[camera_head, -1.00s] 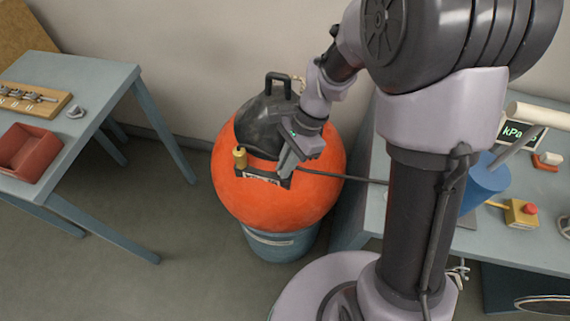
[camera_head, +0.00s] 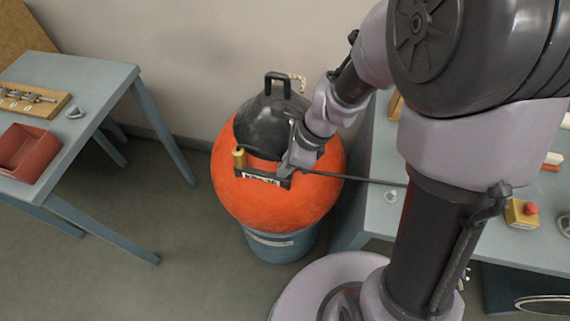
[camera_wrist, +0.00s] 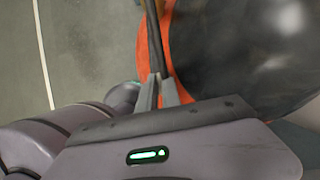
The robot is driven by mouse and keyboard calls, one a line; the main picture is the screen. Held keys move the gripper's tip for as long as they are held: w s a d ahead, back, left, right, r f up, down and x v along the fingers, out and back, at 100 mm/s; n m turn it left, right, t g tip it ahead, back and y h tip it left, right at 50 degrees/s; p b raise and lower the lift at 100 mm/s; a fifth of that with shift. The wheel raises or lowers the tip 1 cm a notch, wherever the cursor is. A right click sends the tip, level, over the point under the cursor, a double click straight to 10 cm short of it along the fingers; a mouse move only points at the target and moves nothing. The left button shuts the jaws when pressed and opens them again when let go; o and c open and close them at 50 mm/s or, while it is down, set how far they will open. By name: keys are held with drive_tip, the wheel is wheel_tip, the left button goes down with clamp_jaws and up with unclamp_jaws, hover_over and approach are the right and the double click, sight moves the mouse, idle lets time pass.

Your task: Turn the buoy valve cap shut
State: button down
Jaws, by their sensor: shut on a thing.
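The orange buoy (camera_head: 277,205) sits upright on a blue-grey drum (camera_head: 281,246); it also shows in the wrist view (camera_wrist: 148,50). A dark bracket with a white label (camera_head: 261,179) runs across its front, with a brass-coloured peg (camera_head: 239,158) at its left end. My gripper (camera_head: 286,172) is at the bracket's right end, and its fingers show in the wrist view (camera_wrist: 159,92). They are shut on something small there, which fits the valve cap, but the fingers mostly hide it. A black hose (camera_wrist: 154,35) runs off from beside the fingertips.
The hose (camera_head: 345,178) stretches right to a blue-grey table (camera_head: 372,216). A yellow box with a red button (camera_head: 522,212) stands on that table. The left table (camera_head: 92,80) holds a red tray (camera_head: 25,150) and a wooden rack (camera_head: 33,100). Floor is clear between the left table and drum.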

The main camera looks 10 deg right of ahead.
idle(0.5)
drive_tip(key=c, duration=1.5)
unclamp_jaws()
drive_tip(key=shift+c, duration=0.2)
